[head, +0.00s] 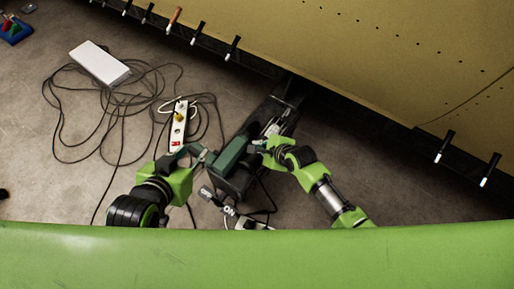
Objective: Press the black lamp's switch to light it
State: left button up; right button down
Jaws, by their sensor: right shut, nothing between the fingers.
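The dark lamp (236,168) appears to be the boxy black and dark green object on the floor between my two grippers, in the lower middle of the head view. Its switch is too small to tell. My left gripper (206,156) is at the lamp's left side, close to it or touching; its fingers are too small to show whether they are open or shut. My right gripper (257,145) is at the lamp's upper right, shut with nothing in it. I cannot tell whether it touches the lamp.
A white power strip (179,128) with a red switch and a yellow plug lies left of the lamp. Loose black cables (122,125) and a white box (98,63) lie further left. A large tan panel (400,55) spans the upper right. Floor at lower right is clear.

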jog(key=shift+f, duration=0.4)
dwell(0.5)
jog(key=shift+r+p, duration=0.2)
jog(key=shift+p, duration=0.2)
jog(key=shift+r+p, duration=0.25)
jog(key=shift+p, duration=0.15)
pick_arm(q)
jog(key=s+a+f+g+y, duration=0.1)
jog(key=s+a+f+g, duration=0.1)
jog(key=s+f+g, duration=0.2)
jog(key=s, duration=0.3)
jog(key=shift+s+a+f, duration=0.25)
jog(key=shift+a+f, duration=0.1)
jog(key=shift+f, duration=0.05)
